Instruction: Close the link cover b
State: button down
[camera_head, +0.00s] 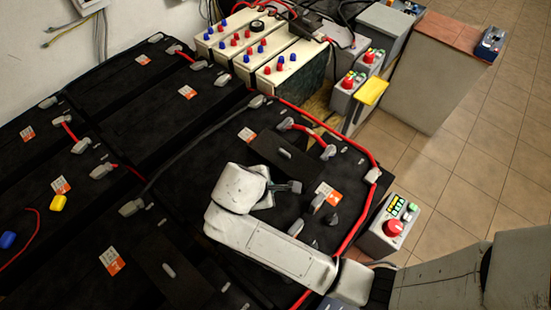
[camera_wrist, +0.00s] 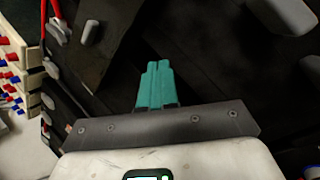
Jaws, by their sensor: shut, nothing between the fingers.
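A dark flat cover with a small grey handle (camera_head: 284,153) lies across the battery top just beyond my gripper. In the wrist view a dark panel (camera_wrist: 118,38) with a grey handle (camera_wrist: 90,33) is at upper left. A second dark cover (camera_head: 178,285) with a grey handle is at the lower left of the head view. No label shows which is link cover b, and I cannot tell how far either is open. My gripper (camera_head: 297,187) is over the battery. Its teal fingers (camera_wrist: 158,68) are together and empty, apart from the panel in the picture.
A red cable (camera_head: 345,160) runs along the battery's right edge, with grey terminals around. A grey box with a red button (camera_head: 393,228) stands at the right. Cream units with red and blue terminals (camera_head: 290,72) stand behind. The tiled floor (camera_head: 470,150) is clear.

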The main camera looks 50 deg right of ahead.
jog(key=w+a+r+n+h, duration=0.4)
jog(key=w+n+h, duration=0.1)
jog(key=n+h, duration=0.25)
send_near(284, 155)
jog(key=d+f, duration=0.1)
jog(key=f, duration=0.1)
jog(key=d, duration=0.2)
jog(key=d+n+y+p, duration=0.1)
jog(key=shift+w+d+g, duration=0.25)
jog(key=shift+d+g, duration=0.1)
jog(key=shift+g, duration=0.05)
jog(key=shift+d+f, duration=0.15)
jog(key=shift+d, duration=0.45)
jog(key=d+p, duration=0.3)
jog(key=d, duration=0.8)
jog(key=shift+d, duration=0.2)
